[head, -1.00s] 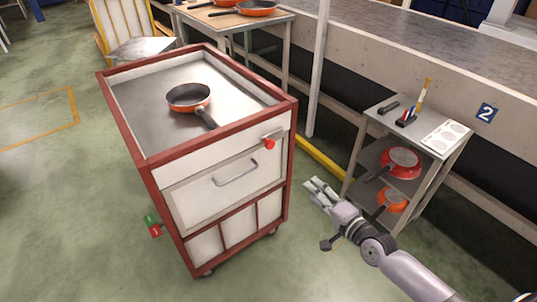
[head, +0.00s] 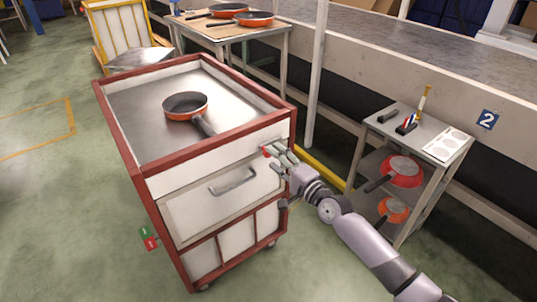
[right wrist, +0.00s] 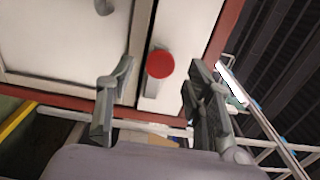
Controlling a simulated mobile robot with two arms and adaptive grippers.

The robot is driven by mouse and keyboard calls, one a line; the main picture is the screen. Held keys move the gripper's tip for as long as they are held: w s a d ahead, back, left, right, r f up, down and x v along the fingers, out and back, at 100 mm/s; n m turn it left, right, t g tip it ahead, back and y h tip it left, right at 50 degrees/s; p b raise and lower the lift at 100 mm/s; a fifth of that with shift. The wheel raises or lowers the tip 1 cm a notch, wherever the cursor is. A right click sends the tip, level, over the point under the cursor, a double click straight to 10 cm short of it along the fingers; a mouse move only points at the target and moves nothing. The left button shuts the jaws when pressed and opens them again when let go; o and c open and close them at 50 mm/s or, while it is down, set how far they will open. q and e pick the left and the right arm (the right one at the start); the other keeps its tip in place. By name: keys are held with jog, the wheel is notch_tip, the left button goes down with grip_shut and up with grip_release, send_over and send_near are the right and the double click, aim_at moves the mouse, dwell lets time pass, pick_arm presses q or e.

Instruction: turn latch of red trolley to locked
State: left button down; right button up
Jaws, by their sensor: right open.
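The red trolley (head: 161,158) has a red frame, white panels and a metal top. Its latch (head: 266,151) is a red knob at the upper right of the front, mostly hidden behind my gripper in the head view. In the right wrist view the latch's round red knob (right wrist: 160,64) sits on a light bar against the white panel. My right gripper (head: 277,160) is open at the latch. In the wrist view its two fingers (right wrist: 158,88) stand on either side of the knob, apart from it. My left gripper is not in view.
An orange pan (head: 186,106) lies on the trolley top. A drawer handle (head: 233,182) is left of my gripper. A grey shelf (head: 432,155) with pans stands to the right. A red and green tag (head: 149,238) is at the trolley's left side. Floor is clear in front.

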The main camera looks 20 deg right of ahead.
aim_at(268, 157)
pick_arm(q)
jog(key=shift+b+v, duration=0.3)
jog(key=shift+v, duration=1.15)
pick_arm(e)
jog(key=shift+x, duration=2)
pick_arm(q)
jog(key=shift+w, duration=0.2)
pick_arm(e)
jog(key=shift+c, duration=0.2)
grip_shut()
